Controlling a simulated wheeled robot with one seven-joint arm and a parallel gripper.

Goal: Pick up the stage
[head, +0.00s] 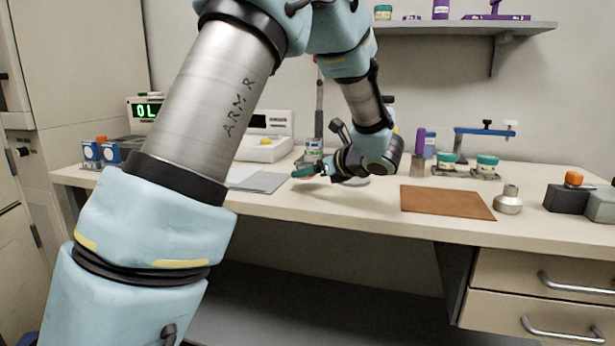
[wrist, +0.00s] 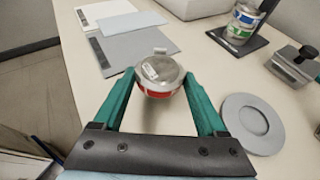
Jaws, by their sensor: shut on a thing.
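A small round piece (wrist: 160,72) with a dull grey metal top, a small pale tag and a red band sits between the teal fingers of my gripper (wrist: 158,78) in the wrist view. The fingers close on it from both sides. I cannot tell for sure whether this piece is the stage. In the head view my gripper (head: 303,172) is low over the bench, left of centre, and the held piece is mostly hidden. A flat grey disc (wrist: 253,123) with a raised rim lies to the right of the fingers; it also shows in the head view (head: 355,182).
A dark-based stand (wrist: 238,38) with stacked jars and a metal clamp-like block (wrist: 294,66) stand to the right. Grey sheets (wrist: 137,50) lie to the left. A brown mat (head: 447,201) and a metal weight (head: 508,200) are further right on the bench (head: 390,215).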

